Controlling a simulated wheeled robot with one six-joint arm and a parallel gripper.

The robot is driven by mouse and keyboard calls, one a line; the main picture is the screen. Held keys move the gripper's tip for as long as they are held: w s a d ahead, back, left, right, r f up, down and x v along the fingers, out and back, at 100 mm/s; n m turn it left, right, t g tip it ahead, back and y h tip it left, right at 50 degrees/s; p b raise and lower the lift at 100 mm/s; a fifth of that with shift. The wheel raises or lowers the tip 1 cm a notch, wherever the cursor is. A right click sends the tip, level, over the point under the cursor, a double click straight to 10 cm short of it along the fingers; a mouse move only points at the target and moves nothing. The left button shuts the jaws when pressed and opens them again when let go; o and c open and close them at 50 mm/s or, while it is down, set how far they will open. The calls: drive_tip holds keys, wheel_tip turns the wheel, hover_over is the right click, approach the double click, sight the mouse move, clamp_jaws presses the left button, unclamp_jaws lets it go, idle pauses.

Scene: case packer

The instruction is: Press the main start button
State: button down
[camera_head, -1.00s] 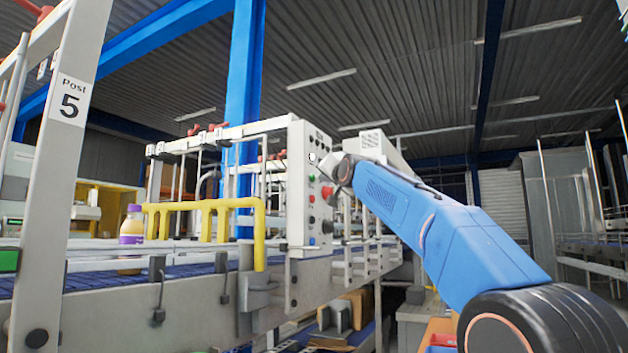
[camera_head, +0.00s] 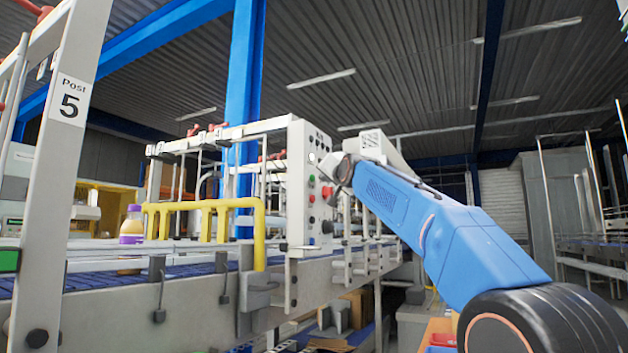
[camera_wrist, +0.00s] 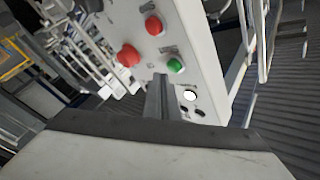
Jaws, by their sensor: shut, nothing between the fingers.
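The control panel (camera_head: 298,225) is a pale upright plate on the conveyor frame, left of my arm in the head view. In the wrist view the panel (camera_wrist: 200,50) is tilted and fills the upper middle. It carries a green button (camera_wrist: 175,65), a red button (camera_wrist: 153,25), a larger red knob (camera_wrist: 129,55), a white round button (camera_wrist: 190,95) and small black ones. The labels are too small to read. My gripper (camera_wrist: 160,80) is shut and empty, its tip just below the green button in the picture. I cannot tell whether it touches the panel.
A conveyor with a blue belt (camera_head: 200,268) runs along the left, with a yellow rail (camera_head: 205,204) above it. A bottle with a purple label (camera_head: 131,238) stands on it. The Post 5 frame (camera_head: 60,150) is at the near left. Cardboard pieces (camera_head: 335,318) lie below the conveyor.

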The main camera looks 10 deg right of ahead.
drive_tip(key=shift+a, duration=0.1)
idle(0.3)
drive_tip(key=shift+w+a, duration=0.25)
drive_tip(key=shift+w+a, duration=0.3)
drive_tip(key=shift+a, duration=0.1)
idle(1.1)
drive_tip(key=shift+d, duration=0.1)
drive_tip(key=shift+s+d, duration=0.55)
drive_tip(key=shift+d, duration=0.1)
idle(0.3)
drive_tip(key=shift+s+d, duration=0.75)
drive_tip(key=shift+d, duration=0.25)
drive_tip(key=shift+s+d, duration=0.75)
drive_tip(key=shift+d, duration=0.25)
drive_tip(key=shift+f, duration=0.1)
